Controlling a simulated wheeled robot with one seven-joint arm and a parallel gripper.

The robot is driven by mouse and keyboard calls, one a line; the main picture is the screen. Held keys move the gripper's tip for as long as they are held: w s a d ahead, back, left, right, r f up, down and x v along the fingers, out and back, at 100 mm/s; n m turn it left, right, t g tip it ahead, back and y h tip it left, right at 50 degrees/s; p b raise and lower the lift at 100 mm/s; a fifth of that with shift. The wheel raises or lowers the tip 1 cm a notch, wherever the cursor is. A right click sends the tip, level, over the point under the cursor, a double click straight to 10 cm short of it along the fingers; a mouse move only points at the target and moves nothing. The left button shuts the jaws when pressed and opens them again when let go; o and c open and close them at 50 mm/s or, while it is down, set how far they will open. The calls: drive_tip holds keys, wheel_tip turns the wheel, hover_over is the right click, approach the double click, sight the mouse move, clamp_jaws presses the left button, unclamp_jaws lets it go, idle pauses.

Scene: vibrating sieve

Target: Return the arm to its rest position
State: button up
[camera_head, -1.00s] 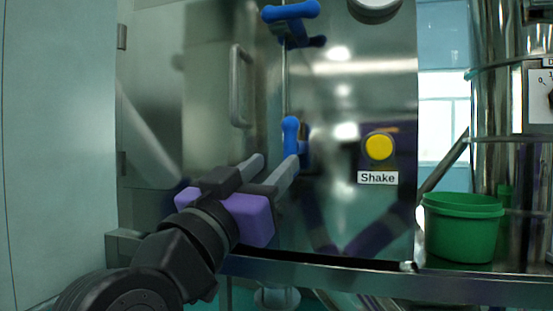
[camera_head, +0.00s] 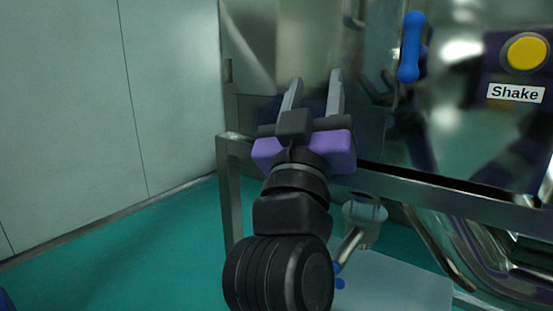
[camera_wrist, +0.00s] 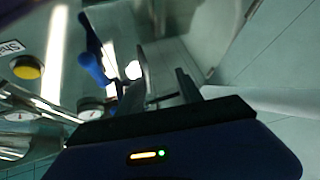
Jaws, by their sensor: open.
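My gripper (camera_head: 315,92) is in the middle of the head view, its two grey fingers apart and pointing up and away. Nothing is between the fingers. It stands in front of the lower left part of the steel cabinet, and I cannot tell the gap to it. In the wrist view the gripper's fingers (camera_wrist: 166,88) show above the dark gripper body, with nothing held.
A blue handle (camera_head: 411,47) and a yellow button (camera_head: 526,53) above a "Shake" label (camera_head: 515,93) are on the steel front at right. A steel frame (camera_head: 232,190) runs below. Green floor (camera_head: 150,255) lies open at left, beside a pale wall (camera_head: 80,90).

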drive_tip(key=s+d+f+n+g+y, duration=0.1)
drive_tip(key=s+f+n+y, duration=0.35)
drive_tip(key=f, duration=0.95)
drive_tip(key=s+f+n+g+y, duration=0.15)
drive_tip(key=s+f+y, duration=0.45)
drive_tip(key=f, duration=0.7)
drive_tip(key=s+d+f+m+g+h, duration=0.15)
drive_tip(key=s+d+f, duration=0.25)
drive_tip(key=s+f, duration=0.45)
drive_tip(key=s+d+f+m+g+h, duration=0.1)
drive_tip(key=s+d+f+m+g, duration=0.3)
drive_tip(key=s, duration=0.7)
drive_tip(key=s+d+f+g+h, duration=0.1)
drive_tip(key=s+d+f, duration=0.5)
drive_tip(key=s, duration=0.4)
wheel_tip(320, 180, up, 25)
drive_tip(key=p, duration=2.6)
drive_tip(key=shift+s+a+f+h, duration=0.2)
drive_tip(key=shift+s+a+h, duration=0.1)
drive_tip(key=shift+s, duration=0.15)
drive_tip(key=shift+m, duration=0.25)
